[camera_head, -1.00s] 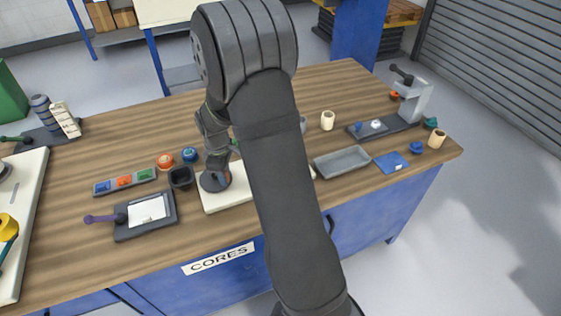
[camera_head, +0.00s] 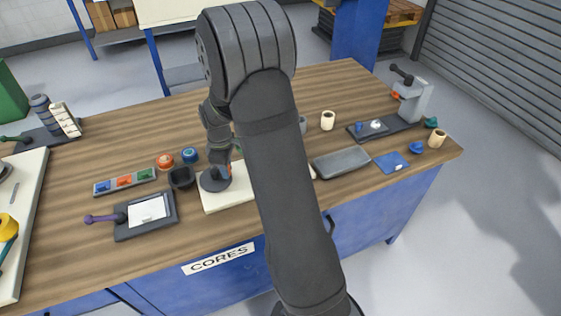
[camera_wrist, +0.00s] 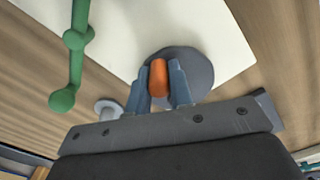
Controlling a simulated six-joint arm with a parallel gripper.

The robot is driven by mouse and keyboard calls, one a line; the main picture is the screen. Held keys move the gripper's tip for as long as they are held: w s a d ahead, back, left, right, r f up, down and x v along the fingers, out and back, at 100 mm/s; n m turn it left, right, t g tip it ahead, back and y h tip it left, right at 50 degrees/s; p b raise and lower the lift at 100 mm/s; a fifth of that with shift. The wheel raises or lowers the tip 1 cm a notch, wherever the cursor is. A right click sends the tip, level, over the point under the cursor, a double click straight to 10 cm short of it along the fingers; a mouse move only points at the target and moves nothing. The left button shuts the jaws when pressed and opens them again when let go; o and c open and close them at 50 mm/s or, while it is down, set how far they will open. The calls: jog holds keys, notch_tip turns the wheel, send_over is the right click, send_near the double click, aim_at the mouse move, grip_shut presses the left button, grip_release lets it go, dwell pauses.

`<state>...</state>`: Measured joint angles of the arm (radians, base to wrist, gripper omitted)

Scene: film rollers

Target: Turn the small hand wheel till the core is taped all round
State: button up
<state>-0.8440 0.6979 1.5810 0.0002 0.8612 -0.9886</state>
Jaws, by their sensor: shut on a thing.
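The small hand wheel is a dark grey disc (camera_head: 212,182) on the left end of a white board (camera_head: 232,197). In the wrist view the disc (camera_wrist: 197,66) carries an upright orange knob (camera_wrist: 158,78). My gripper (camera_wrist: 163,88) has its two blue-grey fingers shut on that knob, one on each side. In the head view my gripper (camera_head: 226,168) is low over the right part of the disc. A green bar with a rounded joint (camera_wrist: 77,40) stands left of the wheel in the wrist view. My arm hides much of the board in the head view, and I cannot make out the core being taped.
Left of the board are a dark cup (camera_head: 181,177), a tray of coloured pieces (camera_head: 124,181) and a clipboard-like plate (camera_head: 146,212). A small pale grey spool-like part (camera_wrist: 107,108) shows in the wrist view.

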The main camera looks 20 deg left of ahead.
jog(key=shift+w+a, duration=0.1)
jog(key=shift+w+a, duration=0.4)
jog(key=shift+a, duration=0.2)
dwell(0.3)
jog(key=shift+w+a, duration=0.15)
jog(key=o, duration=1.6)
notch_tip(320, 180, up, 7)
dwell(0.3)
